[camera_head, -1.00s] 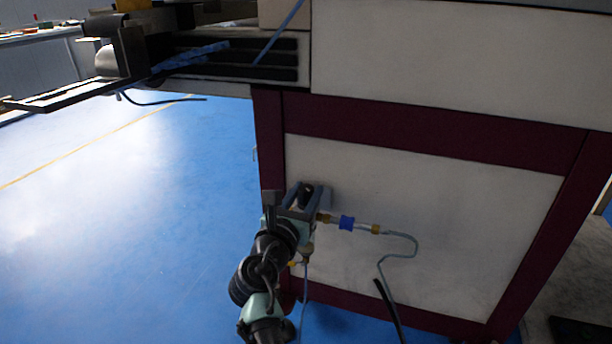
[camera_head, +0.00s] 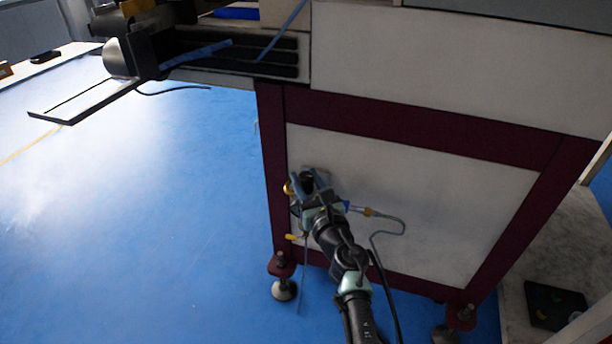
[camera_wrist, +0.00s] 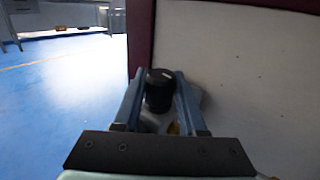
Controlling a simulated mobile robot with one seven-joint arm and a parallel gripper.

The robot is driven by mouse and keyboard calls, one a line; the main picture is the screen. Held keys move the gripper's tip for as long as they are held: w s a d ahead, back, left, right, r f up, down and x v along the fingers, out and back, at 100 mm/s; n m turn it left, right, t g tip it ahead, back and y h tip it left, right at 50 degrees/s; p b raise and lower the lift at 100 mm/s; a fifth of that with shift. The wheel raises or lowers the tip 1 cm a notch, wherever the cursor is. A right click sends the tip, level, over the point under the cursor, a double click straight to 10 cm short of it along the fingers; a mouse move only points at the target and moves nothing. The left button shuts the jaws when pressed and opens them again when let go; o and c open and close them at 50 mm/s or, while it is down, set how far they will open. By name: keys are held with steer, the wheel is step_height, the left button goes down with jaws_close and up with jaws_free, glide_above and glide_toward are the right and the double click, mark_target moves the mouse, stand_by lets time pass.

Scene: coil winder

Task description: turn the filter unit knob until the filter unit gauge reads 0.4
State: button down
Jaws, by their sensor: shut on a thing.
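The filter unit is mounted on the white panel of the machine, low near its left red post. Its black knob (camera_wrist: 159,90) stands upright between the two blue fingers of my gripper (camera_wrist: 160,92) in the wrist view, with a small white mark near its top. The fingers are shut on the knob from both sides. In the head view my gripper (camera_head: 311,183) reaches up to the knob (camera_head: 307,183) from below right. The gauge face cannot be made out in either view; my gripper and arm cover much of the unit.
A brass fitting and thin grey tube (camera_head: 385,217) run right from the unit, with a black cable below. The red frame (camera_head: 272,180) stands left of it. A metal ledge (camera_head: 85,100) juts out at upper left. Blue floor (camera_head: 150,220) at left is clear.

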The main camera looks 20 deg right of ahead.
steer(key=n+y+b, duration=0.1)
steer(key=y+b, duration=0.1)
steer(key=n+g+y+b, duration=0.1)
steer(key=n+y+b, duration=0.1)
steer(key=shift+d+f+y, duration=0.1)
steer(key=shift+f+y, duration=0.3)
steer(key=n+y+b, duration=0.1)
steer(key=y+b, duration=0.1)
steer(key=b, duration=0.1)
steer(key=shift+r+n+g, duration=0.1)
steer(key=shift+n+g, duration=0.2)
steer(key=shift+g, duration=0.1)
steer(key=shift+r+n+y+b, duration=0.15)
steer(key=shift+n+y+b, duration=0.15)
steer(key=shift+y+b, duration=0.35)
steer(key=shift+r+g+b, duration=0.15)
steer(key=shift+g+b, duration=0.25)
steer(key=shift+c, duration=2.4)
jaws_free()
